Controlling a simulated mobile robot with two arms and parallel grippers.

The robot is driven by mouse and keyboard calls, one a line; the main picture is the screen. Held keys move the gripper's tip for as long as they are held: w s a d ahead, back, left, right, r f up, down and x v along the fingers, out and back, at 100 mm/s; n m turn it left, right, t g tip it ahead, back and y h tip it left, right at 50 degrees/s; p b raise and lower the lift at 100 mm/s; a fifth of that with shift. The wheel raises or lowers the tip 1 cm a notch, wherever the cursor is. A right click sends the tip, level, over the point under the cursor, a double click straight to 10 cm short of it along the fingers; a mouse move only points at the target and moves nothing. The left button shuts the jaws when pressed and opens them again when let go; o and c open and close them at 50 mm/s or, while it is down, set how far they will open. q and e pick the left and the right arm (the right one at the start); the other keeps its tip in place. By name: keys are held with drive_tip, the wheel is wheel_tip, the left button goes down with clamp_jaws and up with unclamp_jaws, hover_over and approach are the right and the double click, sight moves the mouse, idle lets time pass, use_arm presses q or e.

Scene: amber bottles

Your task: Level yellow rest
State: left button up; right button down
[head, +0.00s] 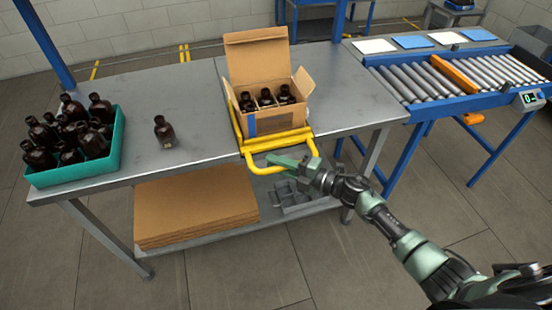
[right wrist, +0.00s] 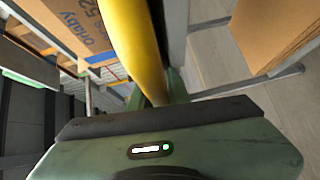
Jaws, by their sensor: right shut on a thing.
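The yellow rest (head: 277,139) sits at the front edge of the grey table, with an open cardboard carton (head: 280,122) on it. Its looped yellow handle sticks out past the table edge. I cannot tell exactly how far the rest tilts. Several dark bottles (head: 266,98) stand inside the carton. My right gripper (head: 290,165) is shut on the handle. In the right wrist view the yellow bar (right wrist: 130,40) runs down between the fingers, which are mostly hidden. My left gripper is not in view.
A lone amber bottle (head: 164,131) stands on the table (head: 200,100). A green crate (head: 78,175) of bottles is at the left. Flat cardboard (head: 195,205) and a grey divided tray (head: 295,200) lie on the lower shelf. A roller conveyor (head: 430,80) stands at the right.

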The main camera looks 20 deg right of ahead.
drive_tip(key=c, duration=1.3)
unclamp_jaws()
drive_tip(key=shift+c, duration=0.2)
drive_tip(key=b+v, duration=0.1)
drive_tip(key=v, duration=0.6)
drive_tip(key=shift+s+d, duration=0.25)
drive_tip(key=shift+d, duration=0.05)
